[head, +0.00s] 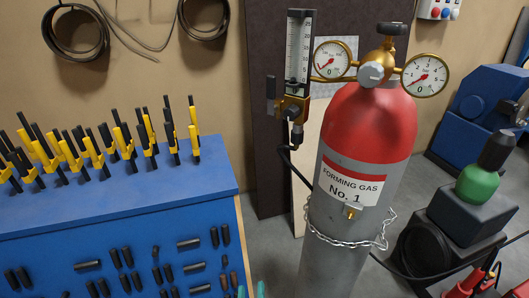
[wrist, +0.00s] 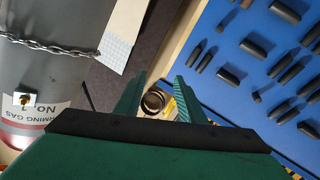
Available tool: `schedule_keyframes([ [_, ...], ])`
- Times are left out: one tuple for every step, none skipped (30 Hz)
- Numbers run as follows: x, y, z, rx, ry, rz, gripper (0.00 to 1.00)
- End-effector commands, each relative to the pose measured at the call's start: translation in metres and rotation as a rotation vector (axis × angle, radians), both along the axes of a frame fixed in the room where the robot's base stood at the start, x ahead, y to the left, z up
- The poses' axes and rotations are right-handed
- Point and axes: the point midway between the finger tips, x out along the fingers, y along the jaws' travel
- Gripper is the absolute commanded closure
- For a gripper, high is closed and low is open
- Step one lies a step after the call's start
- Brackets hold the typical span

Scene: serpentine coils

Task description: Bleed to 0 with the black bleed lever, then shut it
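A red-topped grey gas cylinder (head: 366,125), labelled Forming Gas No. 1, stands upright with a brass regulator (head: 386,60) and two round gauges on top. The left gauge (head: 332,60) and right gauge (head: 425,75) have red needles; their exact readings are too small to tell. Left of them is an upright clear flow tube (head: 298,48) on a brass block (head: 292,107). A black upright lever (head: 271,88) sits at this block's left side; it looks like the bleed lever. My gripper (wrist: 158,92) is open and empty, its teal fingertips (head: 251,291) low, left of the cylinder.
A blue bench (head: 120,200) with yellow-and-black tools fills the left. A chain (head: 345,241) loops around the cylinder. A black hose (head: 290,160) hangs below the brass block. Blue machines and a green bottle (head: 477,184) stand at right.

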Motion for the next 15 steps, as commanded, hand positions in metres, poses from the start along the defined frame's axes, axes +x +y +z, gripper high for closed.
schedule_keyframes([
  [0.018, 0.004, 0.015, -0.013, -0.021, -0.008, 0.64],
  [0.027, 0.005, 0.021, -0.022, -0.028, -0.014, 0.64],
  [0.039, 0.007, 0.031, -0.033, -0.038, -0.024, 0.64],
  [0.047, 0.008, 0.039, -0.041, -0.046, -0.032, 0.64],
  [0.055, 0.010, 0.047, -0.048, -0.052, -0.041, 0.64],
  [0.066, 0.011, 0.058, -0.056, -0.062, -0.054, 0.64],
  [0.074, 0.012, 0.066, -0.062, -0.068, -0.064, 0.64],
  [0.081, 0.014, 0.075, -0.067, -0.075, -0.074, 0.64],
  [0.091, 0.015, 0.087, -0.073, -0.085, -0.089, 0.64],
  [0.098, 0.016, 0.097, -0.077, -0.093, -0.100, 0.64],
  [0.104, 0.017, 0.107, -0.079, -0.100, -0.111, 0.64],
  [0.113, 0.019, 0.121, -0.082, -0.110, -0.128, 0.64],
  [0.119, 0.020, 0.131, -0.083, -0.116, -0.140, 0.64],
  [0.124, 0.021, 0.141, -0.083, -0.122, -0.153, 0.64],
  [0.131, 0.022, 0.156, -0.082, -0.132, -0.171, 0.64],
])
